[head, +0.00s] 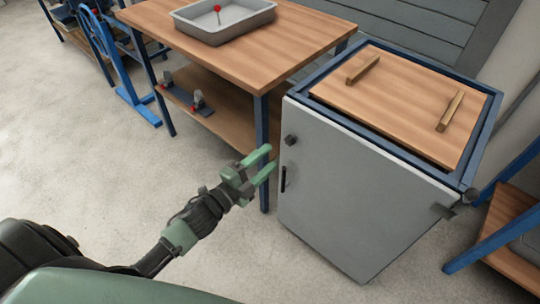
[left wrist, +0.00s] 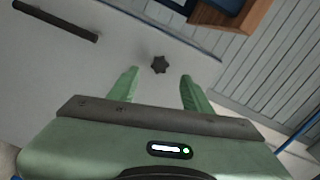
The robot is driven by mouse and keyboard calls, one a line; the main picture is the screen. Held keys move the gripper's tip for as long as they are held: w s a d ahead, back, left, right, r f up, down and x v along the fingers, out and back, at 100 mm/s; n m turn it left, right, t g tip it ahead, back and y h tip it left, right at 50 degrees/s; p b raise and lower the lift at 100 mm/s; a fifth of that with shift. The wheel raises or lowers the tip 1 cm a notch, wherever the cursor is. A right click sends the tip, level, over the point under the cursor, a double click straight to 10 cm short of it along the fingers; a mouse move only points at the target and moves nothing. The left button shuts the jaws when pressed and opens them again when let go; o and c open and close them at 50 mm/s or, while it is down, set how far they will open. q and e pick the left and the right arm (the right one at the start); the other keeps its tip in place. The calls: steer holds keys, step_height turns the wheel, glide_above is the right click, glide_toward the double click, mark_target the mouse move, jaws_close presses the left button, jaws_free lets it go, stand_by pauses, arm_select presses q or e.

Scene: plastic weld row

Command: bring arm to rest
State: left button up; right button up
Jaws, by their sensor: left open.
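My left arm reaches in from the lower left of the head view. A dark handle bar (left wrist: 55,20) shows at the upper left there. Whether the fingers touch the door I cannot tell. My right gripper is not in view.
The blue-framed cabinet has a wooden top (head: 400,98) with two wooden strips. A wooden workbench (head: 290,50) stands left of it, carrying a grey tray (head: 222,28) with a red-knobbed item. Small red-tipped clamps (head: 198,101) sit on its lower shelf. Concrete floor (head: 90,170) at left is clear.

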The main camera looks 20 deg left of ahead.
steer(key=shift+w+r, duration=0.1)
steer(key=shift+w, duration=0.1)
